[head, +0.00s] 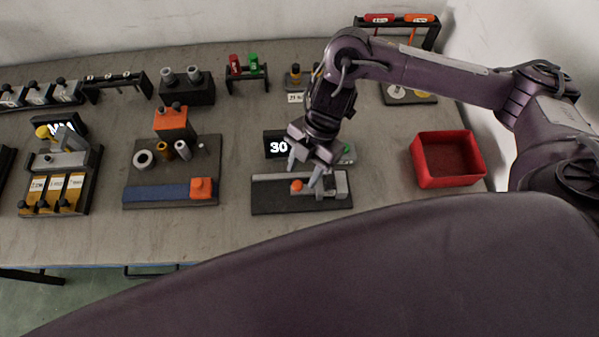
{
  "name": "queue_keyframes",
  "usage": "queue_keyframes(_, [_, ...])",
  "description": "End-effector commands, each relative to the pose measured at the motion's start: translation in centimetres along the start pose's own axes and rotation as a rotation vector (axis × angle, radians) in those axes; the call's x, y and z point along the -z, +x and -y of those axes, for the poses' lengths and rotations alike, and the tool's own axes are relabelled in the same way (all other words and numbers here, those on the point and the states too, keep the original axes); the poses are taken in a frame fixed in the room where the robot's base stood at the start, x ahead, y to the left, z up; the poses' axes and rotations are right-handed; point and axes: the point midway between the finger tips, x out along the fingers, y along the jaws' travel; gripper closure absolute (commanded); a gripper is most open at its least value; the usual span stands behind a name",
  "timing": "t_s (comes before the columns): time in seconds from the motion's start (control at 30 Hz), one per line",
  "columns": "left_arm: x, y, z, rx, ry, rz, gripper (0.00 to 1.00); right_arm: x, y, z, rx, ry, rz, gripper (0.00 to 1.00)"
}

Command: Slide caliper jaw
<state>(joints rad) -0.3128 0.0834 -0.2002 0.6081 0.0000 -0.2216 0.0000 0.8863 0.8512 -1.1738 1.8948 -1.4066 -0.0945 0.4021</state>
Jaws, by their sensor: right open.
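The caliper (262,179) is a grey beam fixed on a dark base plate (285,206) at the middle front of the table. Its sliding jaw (337,185) is a light grey block at the right end of the beam. A small orange part (296,185) sits on the beam to the left of that block. My right gripper (304,176) hangs over the caliper with its two fingers spread, one on each side of the orange part. I cannot tell whether the fingers touch it. A dark display (277,146) reading "30" stands behind, partly hidden by the gripper. My left gripper is not in view.
A red open bin (421,176) stands to the right of the caliper. A fixture board (130,177) with rings and an orange block lies to the left. Racks and small stands line the back. Bare table lies between the board and the caliper.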

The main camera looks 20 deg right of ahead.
Motion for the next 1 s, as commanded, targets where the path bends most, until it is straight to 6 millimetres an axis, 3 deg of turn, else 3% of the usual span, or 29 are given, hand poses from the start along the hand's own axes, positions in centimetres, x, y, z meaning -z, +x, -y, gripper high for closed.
queue_keyframes(0.23, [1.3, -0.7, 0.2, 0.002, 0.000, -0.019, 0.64, 0.1, 3.0, -0.1, -0.001, 0.001, -0.001, 0.56])
queue_keyframes(0.4, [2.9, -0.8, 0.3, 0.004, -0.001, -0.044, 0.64, 0.0, 3.6, -0.1, -0.002, 0.001, 0.001, 0.56])
queue_keyframes(0.57, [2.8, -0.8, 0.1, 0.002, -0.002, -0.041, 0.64, 0.0, 3.6, -0.1, -0.002, 0.001, 0.001, 0.56])
queue_keyframes(0.9, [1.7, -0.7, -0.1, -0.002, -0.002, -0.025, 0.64, 0.0, 3.6, -0.1, -0.002, 0.001, 0.001, 0.98])
queue_keyframes(1.0, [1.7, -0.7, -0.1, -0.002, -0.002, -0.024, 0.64, 0.0, 3.6, -0.1, -0.002, 0.001, 0.001, 1.00])
